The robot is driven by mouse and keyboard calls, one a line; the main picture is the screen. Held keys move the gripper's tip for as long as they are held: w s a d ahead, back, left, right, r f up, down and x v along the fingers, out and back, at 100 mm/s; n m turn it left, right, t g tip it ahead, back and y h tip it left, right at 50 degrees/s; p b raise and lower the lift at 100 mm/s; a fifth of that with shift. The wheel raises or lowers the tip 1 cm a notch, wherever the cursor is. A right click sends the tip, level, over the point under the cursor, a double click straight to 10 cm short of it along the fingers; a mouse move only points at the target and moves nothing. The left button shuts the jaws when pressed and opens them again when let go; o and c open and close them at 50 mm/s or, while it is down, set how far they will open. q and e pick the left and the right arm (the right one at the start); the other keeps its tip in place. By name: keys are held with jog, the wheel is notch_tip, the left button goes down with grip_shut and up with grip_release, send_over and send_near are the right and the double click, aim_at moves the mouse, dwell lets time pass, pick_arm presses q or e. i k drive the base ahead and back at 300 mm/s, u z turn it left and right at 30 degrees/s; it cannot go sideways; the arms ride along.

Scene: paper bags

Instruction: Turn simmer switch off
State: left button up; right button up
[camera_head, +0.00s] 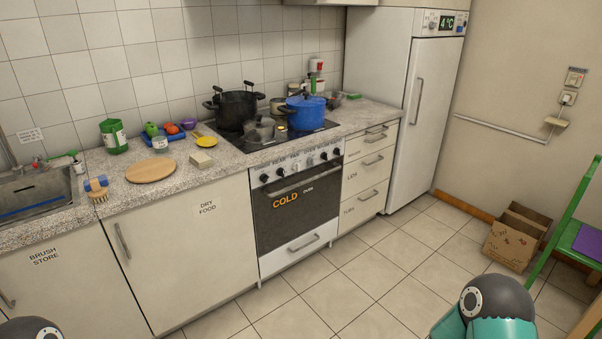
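The cooker (297,211) stands in the counter row, with a dark oven door marked COLD. A row of several dark control knobs (311,161) runs along its white front panel, above the oven door handle. Small labels are printed above the knobs, too small to read surely, so I cannot tell which one is the simmer switch or how it is set. Neither gripper is in view. Only rounded dark parts of my arms show at the bottom left corner and bottom right, well apart from the cooker.
A black pot (238,110), a blue pot (305,113) and a small grey pan (260,131) stand on the hob. A round wooden board (151,170) lies on the counter. The tiled floor before the cooker is clear. A cardboard box (514,239) and green-framed chair (568,224) stand right.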

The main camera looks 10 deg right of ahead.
aim_at(265, 178)
jog(key=u, duration=0.25)
jog(key=i, duration=1.75)
jog(key=u, duration=0.1)
